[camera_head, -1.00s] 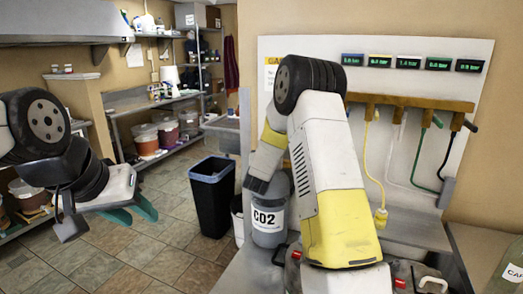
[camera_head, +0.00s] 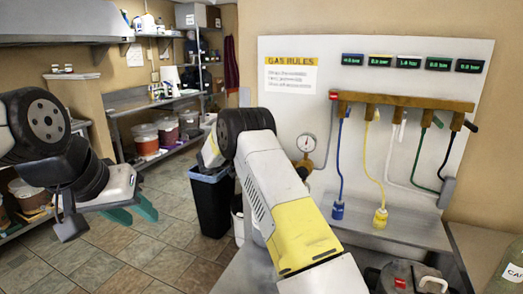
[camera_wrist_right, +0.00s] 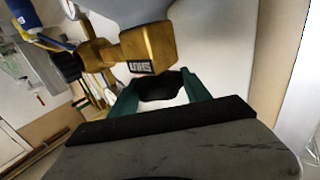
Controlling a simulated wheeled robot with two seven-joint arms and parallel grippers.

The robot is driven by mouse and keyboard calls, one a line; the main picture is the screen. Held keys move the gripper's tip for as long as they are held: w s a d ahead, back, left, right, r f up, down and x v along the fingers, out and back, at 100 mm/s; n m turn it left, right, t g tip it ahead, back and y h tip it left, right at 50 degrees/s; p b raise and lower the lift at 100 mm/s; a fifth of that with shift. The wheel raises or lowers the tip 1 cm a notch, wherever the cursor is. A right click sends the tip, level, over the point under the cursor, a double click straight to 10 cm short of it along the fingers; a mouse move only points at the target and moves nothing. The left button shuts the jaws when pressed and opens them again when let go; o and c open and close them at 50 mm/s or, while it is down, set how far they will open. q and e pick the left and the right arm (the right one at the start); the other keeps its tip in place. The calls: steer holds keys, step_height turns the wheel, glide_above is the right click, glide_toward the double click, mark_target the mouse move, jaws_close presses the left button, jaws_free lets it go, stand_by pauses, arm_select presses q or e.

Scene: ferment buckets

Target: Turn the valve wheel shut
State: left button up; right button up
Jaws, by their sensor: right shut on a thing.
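In the right wrist view, the dark faceted valve wheel (camera_wrist_right: 160,88) sits in front of a brass fitting (camera_wrist_right: 148,45) with a small label. My right gripper (camera_wrist_right: 160,94) has its green fingers on both sides of the wheel and is shut on it. Part of the wheel is hidden by the gripper's dark front edge. In the head view, my right arm hides its own gripper and the wheel. My left gripper (camera_head: 135,211) is at the left, empty, with its green fingers apart.
A brass manifold (camera_head: 405,102) with hanging coloured hoses and a gauge (camera_head: 306,144) is on the white panel (camera_head: 400,62). A black bin (camera_head: 212,205) stands on the tiled floor. Shelves with buckets (camera_head: 145,138) are at the back left.

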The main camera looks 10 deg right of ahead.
steer(key=shift+m+g, duration=0.6)
steer(key=shift+g, duration=0.3)
steer(key=shift+r+g+h, duration=0.1)
steer(key=shift+g+h, duration=0.2)
steer(key=o, duration=1.4)
steer(key=a, duration=0.2)
steer(key=s+a, duration=0.1)
steer(key=a, duration=0.4)
steer(key=shift+s+a, duration=0.15)
steer(key=shift+a, duration=0.2)
